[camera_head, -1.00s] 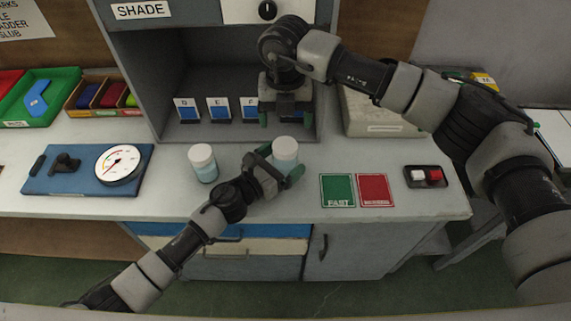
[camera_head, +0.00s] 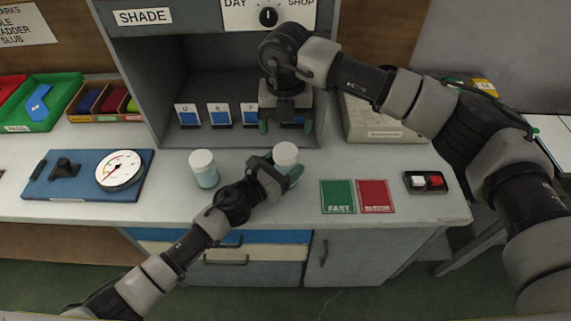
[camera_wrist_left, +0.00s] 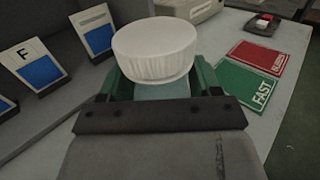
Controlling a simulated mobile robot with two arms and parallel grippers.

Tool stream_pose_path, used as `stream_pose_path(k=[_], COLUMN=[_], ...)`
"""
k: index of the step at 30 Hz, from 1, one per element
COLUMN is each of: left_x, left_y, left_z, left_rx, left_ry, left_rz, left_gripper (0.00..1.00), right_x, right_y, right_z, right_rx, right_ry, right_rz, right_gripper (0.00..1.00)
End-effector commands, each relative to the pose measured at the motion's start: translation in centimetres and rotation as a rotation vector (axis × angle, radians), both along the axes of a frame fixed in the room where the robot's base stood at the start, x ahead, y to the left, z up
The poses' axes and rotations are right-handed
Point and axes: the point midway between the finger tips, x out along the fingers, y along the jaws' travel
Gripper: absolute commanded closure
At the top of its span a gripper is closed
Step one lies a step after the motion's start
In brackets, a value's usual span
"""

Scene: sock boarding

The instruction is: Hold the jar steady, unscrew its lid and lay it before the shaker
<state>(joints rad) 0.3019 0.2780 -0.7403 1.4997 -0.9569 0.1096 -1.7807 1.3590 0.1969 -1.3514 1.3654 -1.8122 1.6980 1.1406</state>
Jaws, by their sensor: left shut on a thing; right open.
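Two white-lidded jars stand on the grey counter in the head view. My left gripper (camera_head: 283,174) is shut around the body of the right-hand jar (camera_head: 285,156), below its lid. In the left wrist view this jar's ribbed white lid (camera_wrist_left: 154,48) sits on top, above the green fingers, with a strip of pale blue body below. The other jar (camera_head: 203,168) stands upright and free to the left. My right gripper (camera_head: 287,125) is open and empty, pointing down above and behind the held jar, in front of the booth. I cannot tell which thing is the shaker.
The shade booth (camera_head: 220,60) stands behind, with several blue lettered cards (camera_head: 219,115) inside. A blue board with a dial (camera_head: 120,170) lies left. Green (camera_head: 338,197) and red (camera_head: 376,196) cards and a switch box (camera_head: 425,182) lie right. Bare counter lies before the jars.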

Motion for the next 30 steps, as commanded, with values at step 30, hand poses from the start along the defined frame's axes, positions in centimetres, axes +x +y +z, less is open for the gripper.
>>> stream_pose_path(k=[30], left_x=[0.0], left_y=[0.0], left_z=[-0.1], left_rx=[0.001], left_ry=[0.001], left_rz=[0.000], left_gripper=[1.00], right_x=[-0.1], right_y=[0.0], right_z=[-5.2], right_rx=[-0.002], right_ry=[0.004], right_rz=[-0.777], right_gripper=[0.20])
